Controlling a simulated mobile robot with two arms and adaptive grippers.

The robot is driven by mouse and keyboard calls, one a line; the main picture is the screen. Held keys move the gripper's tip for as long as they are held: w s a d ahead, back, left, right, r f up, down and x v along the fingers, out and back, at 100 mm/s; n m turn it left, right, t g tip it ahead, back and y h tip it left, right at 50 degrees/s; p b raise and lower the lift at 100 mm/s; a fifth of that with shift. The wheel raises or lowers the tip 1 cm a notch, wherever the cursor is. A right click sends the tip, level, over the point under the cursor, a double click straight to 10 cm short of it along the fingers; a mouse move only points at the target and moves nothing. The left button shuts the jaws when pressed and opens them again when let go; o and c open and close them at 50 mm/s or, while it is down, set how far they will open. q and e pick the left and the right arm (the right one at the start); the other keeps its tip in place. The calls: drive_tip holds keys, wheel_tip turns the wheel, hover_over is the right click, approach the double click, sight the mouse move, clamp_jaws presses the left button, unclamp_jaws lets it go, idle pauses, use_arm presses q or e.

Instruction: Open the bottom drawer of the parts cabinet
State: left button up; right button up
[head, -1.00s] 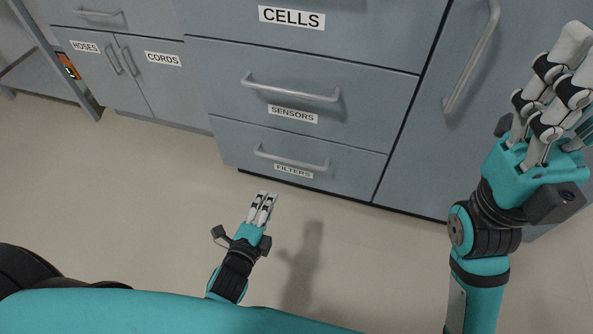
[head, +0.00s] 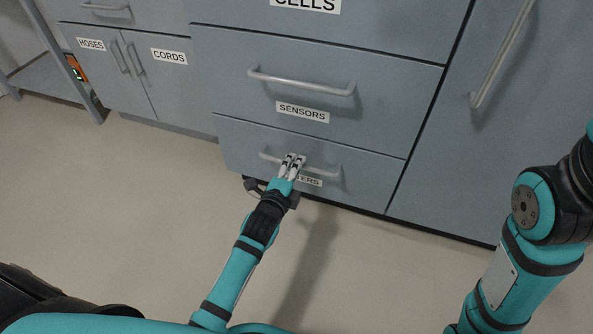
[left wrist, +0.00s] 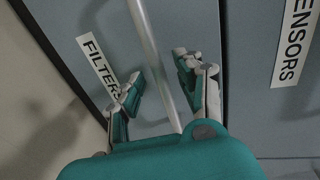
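The bottom drawer (head: 355,187), labelled FILTERS, is closed and flush with the cabinet front. Its grey bar handle (head: 325,170) runs across the front, and part of it is hidden behind my fingers. My left gripper (head: 292,162) is at this handle, over the label. In the left wrist view the fingers of my left gripper (left wrist: 158,88) are apart, with the handle bar (left wrist: 156,60) passing between them. The fingers do not look closed on the bar. In the head view my right arm (head: 530,250) is at the right, and its gripper is out of the picture.
The SENSORS drawer (head: 390,110) with its handle (head: 300,84) is just above and closed. A tall door (head: 450,150) stands to the right. The HOSES and CORDS doors (head: 165,85) are to the left. The floor (head: 130,200) in front is clear.

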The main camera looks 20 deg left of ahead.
use_arm(q)
drive_tip(key=shift+x, duration=0.95)
clamp_jaws()
